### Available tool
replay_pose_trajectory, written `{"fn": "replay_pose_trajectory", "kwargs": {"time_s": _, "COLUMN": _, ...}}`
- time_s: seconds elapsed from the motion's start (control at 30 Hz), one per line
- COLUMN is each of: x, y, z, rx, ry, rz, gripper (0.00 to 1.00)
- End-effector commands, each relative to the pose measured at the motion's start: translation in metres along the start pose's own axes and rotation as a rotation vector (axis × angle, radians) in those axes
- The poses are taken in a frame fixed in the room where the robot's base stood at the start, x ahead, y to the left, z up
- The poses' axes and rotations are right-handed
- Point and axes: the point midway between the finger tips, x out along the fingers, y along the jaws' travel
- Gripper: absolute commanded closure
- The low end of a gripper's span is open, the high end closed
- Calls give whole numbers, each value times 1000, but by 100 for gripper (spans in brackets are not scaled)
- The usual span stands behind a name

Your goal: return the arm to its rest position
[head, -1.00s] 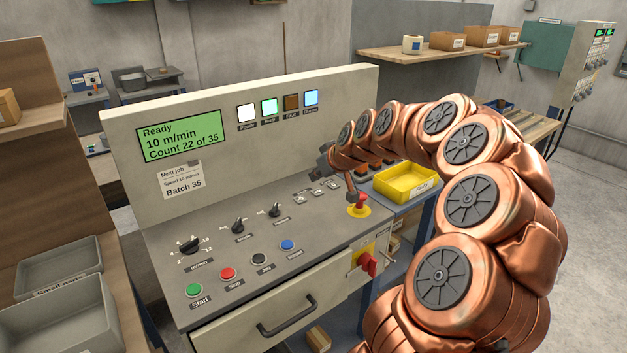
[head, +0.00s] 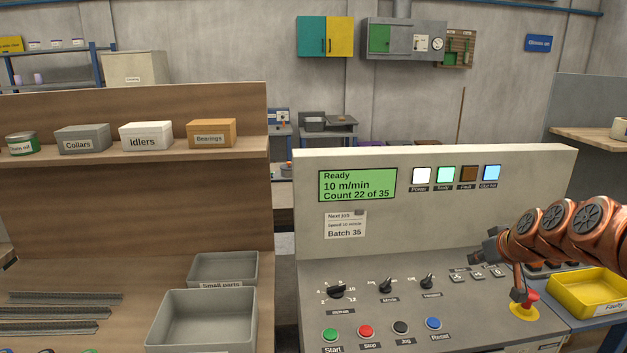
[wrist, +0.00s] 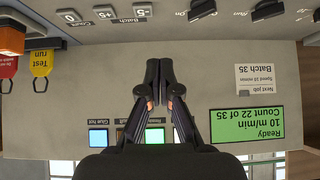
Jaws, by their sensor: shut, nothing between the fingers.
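My arm, copper-coloured with dark joint caps, comes in from the right in the head view. My gripper (head: 487,247) hangs over the right part of the control panel (head: 300,275), in front of its upright face. In the wrist view my gripper (wrist: 164,100) has its two dark fingers together with nothing between them. The fingers overlap the panel's upright face there and hide part of the lamp row. Whether they touch the panel cannot be told.
The display (head: 357,185) reads Ready, 10 m/min, Count 22 of 35. A red mushroom button (head: 528,299) on a yellow base stands close below my arm. A yellow tray (head: 588,292) lies at the right. A wooden workbench with grey bins (head: 202,318) stands left.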

Motion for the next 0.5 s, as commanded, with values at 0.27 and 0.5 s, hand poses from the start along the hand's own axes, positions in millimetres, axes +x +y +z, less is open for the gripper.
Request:
{"fn": "replay_pose_trajectory", "kwargs": {"time_s": 0.27, "x": -40, "y": -145, "z": 35, "rx": -67, "ry": -205, "rz": -150, "gripper": 100}}
{"fn": "replay_pose_trajectory", "kwargs": {"time_s": 0.5, "x": -97, "y": -234, "z": 118, "rx": -90, "ry": -466, "rz": -183, "gripper": 100}}
